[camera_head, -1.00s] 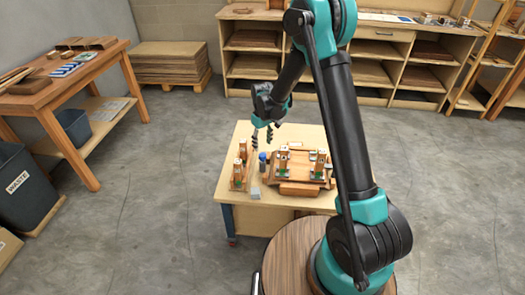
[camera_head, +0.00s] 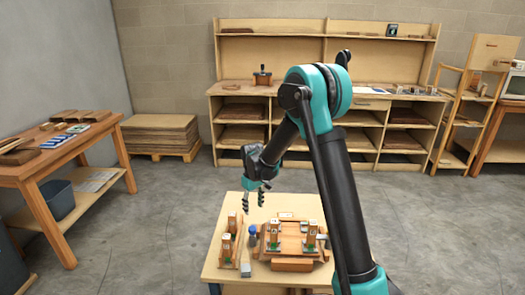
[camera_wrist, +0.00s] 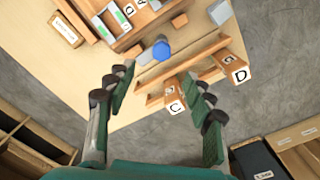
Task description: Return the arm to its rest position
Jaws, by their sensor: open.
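My gripper (camera_head: 254,199) hangs above the left rear part of the small wooden worktable (camera_head: 215,268) in the head view, with my arm bent over from the right. In the wrist view my gripper (camera_wrist: 160,95) is open, its two fingers wide apart with nothing held between them. Below it are a wooden block marked C (camera_wrist: 174,105) and a block marked D (camera_wrist: 238,72), beside a blue-topped item (camera_wrist: 161,50). The fingers look clear of these things, though the right finger overlaps the C block in the picture.
A wooden fixture with upright blocks (camera_head: 291,243) stands on the worktable. A long workbench with shelves (camera_head: 245,158) runs along the back wall. A side table (camera_head: 50,170) stands at left, and stacked boards (camera_head: 160,133) lie behind it. Floor around the worktable is clear.

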